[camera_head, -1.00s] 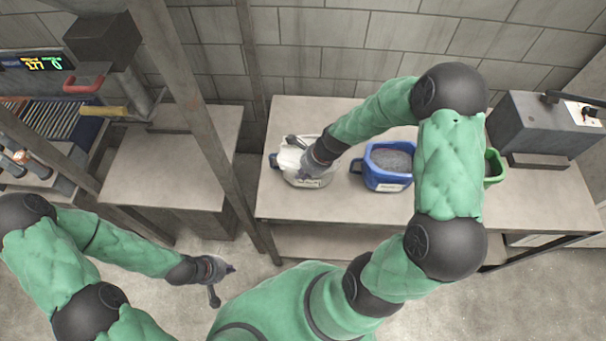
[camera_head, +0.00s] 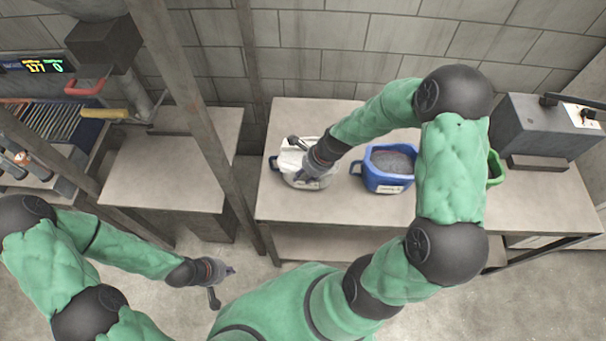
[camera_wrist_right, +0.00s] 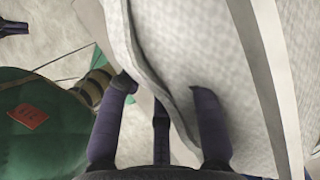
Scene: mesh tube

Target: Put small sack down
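The small white sack (camera_head: 291,160) is at the left end of the table, in or against a pale container (camera_head: 309,184) with a dark side handle; I cannot tell exactly how it rests. My right gripper (camera_head: 303,157) is right at the sack, its fingers spread. In the right wrist view, the sack's pale woven cloth (camera_wrist_right: 185,50) fills the upper middle and right, with a folded edge by the fingers. The right gripper (camera_wrist_right: 163,88) shows its fingertips well apart there. My left gripper (camera_head: 224,285) hangs open and empty over the floor at lower left.
A blue container (camera_head: 386,184) with dark grains stands right of the pale one. A green container (camera_head: 495,168) is partly hidden behind my right arm. A grey machine (camera_head: 545,125) stands on the table's (camera_head: 550,205) right end. A steel post (camera_head: 185,90) rises left of the table.

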